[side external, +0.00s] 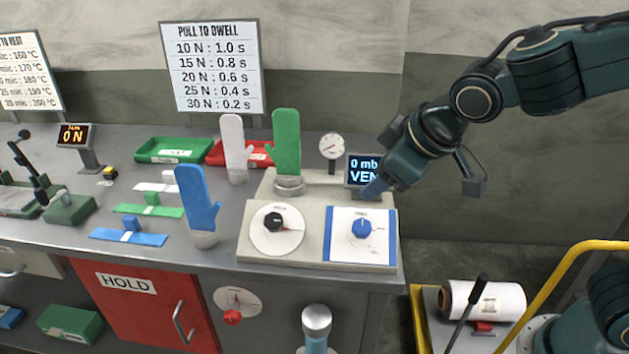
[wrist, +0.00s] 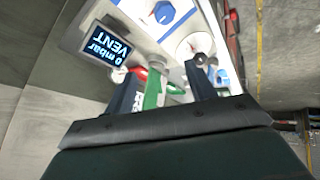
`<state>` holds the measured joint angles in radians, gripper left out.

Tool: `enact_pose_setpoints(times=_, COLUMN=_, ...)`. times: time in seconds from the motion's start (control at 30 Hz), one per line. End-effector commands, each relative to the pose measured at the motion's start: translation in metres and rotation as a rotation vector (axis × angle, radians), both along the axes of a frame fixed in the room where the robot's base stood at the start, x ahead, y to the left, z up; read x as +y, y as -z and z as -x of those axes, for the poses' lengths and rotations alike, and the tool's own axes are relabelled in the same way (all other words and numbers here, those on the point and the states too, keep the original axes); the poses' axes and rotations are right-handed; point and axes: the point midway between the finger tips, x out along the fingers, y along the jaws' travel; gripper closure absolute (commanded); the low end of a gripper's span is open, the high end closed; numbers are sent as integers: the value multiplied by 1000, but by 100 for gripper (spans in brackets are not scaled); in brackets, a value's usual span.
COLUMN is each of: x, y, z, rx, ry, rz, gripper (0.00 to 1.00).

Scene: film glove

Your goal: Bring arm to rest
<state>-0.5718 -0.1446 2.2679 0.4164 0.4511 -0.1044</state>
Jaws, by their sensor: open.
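My gripper (side external: 374,188) is at the right end of the bench, tilted down beside the display (side external: 363,168) that reads "0 mbar VENT". In the side view its fingertips partly overlap the display's lower edge; I cannot tell if they touch. In the wrist view my gripper (wrist: 164,72) shows two dark fingers spread apart with nothing held between them. The green glove form (side external: 286,140) stands upright behind the control box (side external: 317,215). A white glove form (side external: 233,140) and a blue glove form (side external: 199,200) stand to its left.
The control box has a black knob (side external: 274,221) and a blue knob (side external: 362,228). A round gauge (side external: 331,146) stands behind it. Green (side external: 172,143) and red (side external: 258,153) trays lie at the back. A yellow-railed cart (side external: 425,320) with a white roll (side external: 484,300) is at lower right.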

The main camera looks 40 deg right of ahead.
Motion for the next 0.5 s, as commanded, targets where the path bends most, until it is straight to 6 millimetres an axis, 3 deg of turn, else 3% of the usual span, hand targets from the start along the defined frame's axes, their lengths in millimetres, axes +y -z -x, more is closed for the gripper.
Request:
enact_pose_setpoints(times=0.2, x=-47, y=-13, z=38, rx=47, ry=105, rz=-93, gripper=45)
enact_pose_setpoints(times=0.5, x=-89, y=-20, z=102, rx=98, ry=220, rz=-193, gripper=45)
